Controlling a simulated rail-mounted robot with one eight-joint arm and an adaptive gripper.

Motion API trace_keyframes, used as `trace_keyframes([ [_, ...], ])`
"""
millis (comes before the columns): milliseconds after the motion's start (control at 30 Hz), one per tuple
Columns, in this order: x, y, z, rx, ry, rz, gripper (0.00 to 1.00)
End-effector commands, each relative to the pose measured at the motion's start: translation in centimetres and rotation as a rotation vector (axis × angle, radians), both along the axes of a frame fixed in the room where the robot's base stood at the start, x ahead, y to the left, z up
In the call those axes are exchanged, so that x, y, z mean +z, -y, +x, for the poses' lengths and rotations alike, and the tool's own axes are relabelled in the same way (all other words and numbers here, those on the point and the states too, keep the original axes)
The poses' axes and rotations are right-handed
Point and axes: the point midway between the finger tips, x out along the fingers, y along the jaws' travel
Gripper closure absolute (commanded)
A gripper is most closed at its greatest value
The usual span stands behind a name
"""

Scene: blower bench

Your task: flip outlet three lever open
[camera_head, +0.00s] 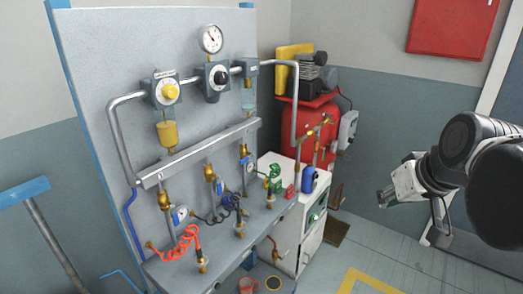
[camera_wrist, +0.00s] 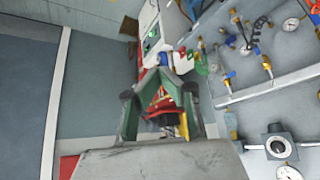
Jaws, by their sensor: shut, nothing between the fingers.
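Several brass outlet valves hang below a long grey rail (camera_head: 197,152) on the bench panel. Brass valves show at the left (camera_head: 163,198), in the middle (camera_head: 209,172) and at the right (camera_head: 244,151), with small blue parts near them. No outlet number is readable, and I cannot tell how the levers are set. My gripper (camera_head: 386,198) is at the right of the head view, in free air, well apart from the panel and the outlets. In the wrist view my gripper (camera_wrist: 163,72) is shut and empty, with the valves off to the upper right.
A red tank (camera_head: 300,130) with a compressor on top and a white cabinet (camera_head: 290,215) stand at the panel's right end. Coiled red (camera_head: 178,243), dark and green hoses sit on the bench shelf. Open floor (camera_head: 400,260) lies between my arm and the cabinet.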

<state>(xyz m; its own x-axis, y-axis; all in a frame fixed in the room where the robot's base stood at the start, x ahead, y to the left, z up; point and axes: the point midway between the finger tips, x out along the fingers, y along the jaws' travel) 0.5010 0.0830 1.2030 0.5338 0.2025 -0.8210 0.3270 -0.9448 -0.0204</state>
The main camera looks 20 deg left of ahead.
Motion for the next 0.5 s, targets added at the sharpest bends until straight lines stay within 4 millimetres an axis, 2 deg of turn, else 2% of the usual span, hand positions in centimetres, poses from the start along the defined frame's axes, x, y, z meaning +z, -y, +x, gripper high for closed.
trace_keyframes([
  [33,0.6,-0.8,1.2,0.026,0.000,0.002,1.00],
  [200,2.0,-3.6,4.9,0.113,0.004,0.008,1.00],
  [500,3.5,-8.9,11.2,0.268,0.014,0.023,1.00],
])
